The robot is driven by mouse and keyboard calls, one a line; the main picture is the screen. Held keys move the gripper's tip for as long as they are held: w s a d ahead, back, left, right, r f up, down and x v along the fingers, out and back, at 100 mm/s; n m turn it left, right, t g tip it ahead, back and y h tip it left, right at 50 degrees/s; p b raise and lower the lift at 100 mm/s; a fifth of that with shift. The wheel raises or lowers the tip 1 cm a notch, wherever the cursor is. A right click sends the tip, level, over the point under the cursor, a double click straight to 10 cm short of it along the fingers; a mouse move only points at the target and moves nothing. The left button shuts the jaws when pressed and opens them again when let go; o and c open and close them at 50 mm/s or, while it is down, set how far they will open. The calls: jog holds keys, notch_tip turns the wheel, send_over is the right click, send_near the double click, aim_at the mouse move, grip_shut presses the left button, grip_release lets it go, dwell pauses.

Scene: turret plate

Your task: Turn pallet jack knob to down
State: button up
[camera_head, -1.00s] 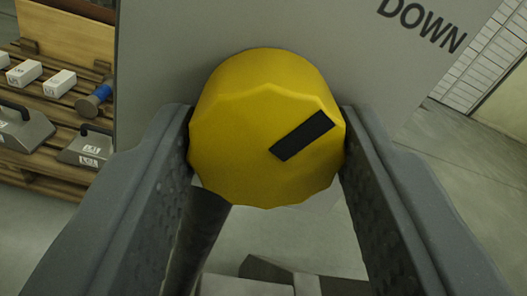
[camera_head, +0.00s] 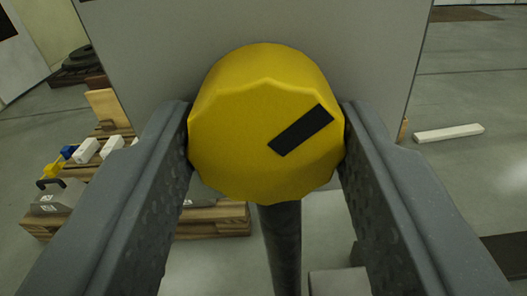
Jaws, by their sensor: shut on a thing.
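The yellow faceted knob (camera_head: 240,150) fills the middle of the view, in front of a grey upright plate (camera_head: 375,50). A black bar mark (camera_head: 301,130) on its face points to the upper right of the picture. My gripper (camera_head: 267,122) is shut on the knob, one dark textured finger touching each side. The plate stands on a dark post (camera_head: 282,245). No lettering shows on the visible part of the plate.
A wooden pallet (camera_head: 222,212) with white blocks (camera_head: 86,150) and a grey handled weight (camera_head: 55,197) lies at the left. A white bar (camera_head: 449,133) lies on the floor at the right. The floor on the right is mostly clear.

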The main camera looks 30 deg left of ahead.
jog(key=shift+f, duration=0.2)
jog(key=o, duration=0.9)
jog(key=shift+o, duration=0.4)
jog(key=shift+r, duration=0.15)
jog(key=v, duration=1.3)
jog(key=shift+s+d, duration=0.3)
